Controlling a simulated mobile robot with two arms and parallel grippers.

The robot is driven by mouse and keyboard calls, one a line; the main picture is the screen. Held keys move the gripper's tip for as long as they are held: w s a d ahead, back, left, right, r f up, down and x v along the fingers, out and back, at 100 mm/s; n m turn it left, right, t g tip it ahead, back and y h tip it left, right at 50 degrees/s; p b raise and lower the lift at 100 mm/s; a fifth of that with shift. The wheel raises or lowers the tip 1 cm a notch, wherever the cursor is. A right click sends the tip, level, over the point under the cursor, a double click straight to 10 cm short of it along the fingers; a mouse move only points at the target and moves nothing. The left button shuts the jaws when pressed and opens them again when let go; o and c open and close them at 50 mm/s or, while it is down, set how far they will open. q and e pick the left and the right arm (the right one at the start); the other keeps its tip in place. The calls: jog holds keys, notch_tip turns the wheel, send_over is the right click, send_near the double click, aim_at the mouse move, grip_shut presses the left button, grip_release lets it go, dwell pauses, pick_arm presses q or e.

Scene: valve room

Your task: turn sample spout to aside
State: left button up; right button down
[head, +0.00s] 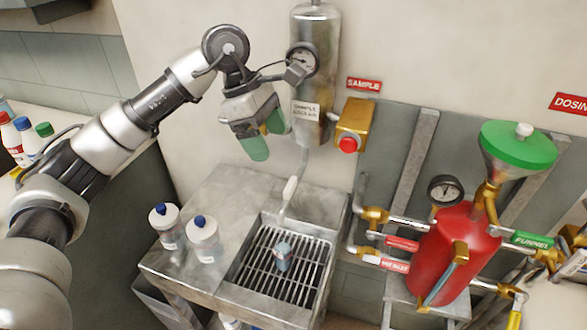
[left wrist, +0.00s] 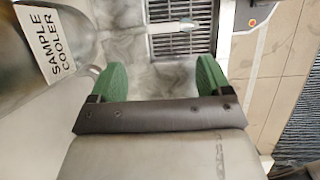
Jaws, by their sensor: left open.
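The sample spout (head: 289,191) is a thin pipe with a white sleeve below the sample cooler (head: 316,75), reaching over the sink grate (head: 262,279). In the left wrist view the spout (left wrist: 168,27) shows beyond the fingers, its metal end over the grate (left wrist: 180,46). My left gripper (head: 265,140) is open and empty, with green fingers pointing down, left of the cooler and above the spout, apart from both. Its two fingers (left wrist: 161,78) stand wide apart in the wrist view. My right gripper does not show.
A small cup (head: 284,257) stands on the grate. Two white bottles with blue caps (head: 203,238) stand on the steel top left of the sink. A red tank (head: 455,255) stands right.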

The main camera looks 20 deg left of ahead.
aim_at(290, 183)
pick_arm(q)
jog(key=x, duration=0.3)
jog(key=p+x, duration=0.1)
jog(key=x, duration=0.6)
jog(key=shift+s+d+f+p, duration=0.1)
jog(key=shift+s+d+p, duration=0.15)
jog(key=shift+p, duration=0.1)
jog(key=shift+c, duration=1.5)
jog(key=c, duration=0.9)
jog(key=shift+c, duration=0.5)
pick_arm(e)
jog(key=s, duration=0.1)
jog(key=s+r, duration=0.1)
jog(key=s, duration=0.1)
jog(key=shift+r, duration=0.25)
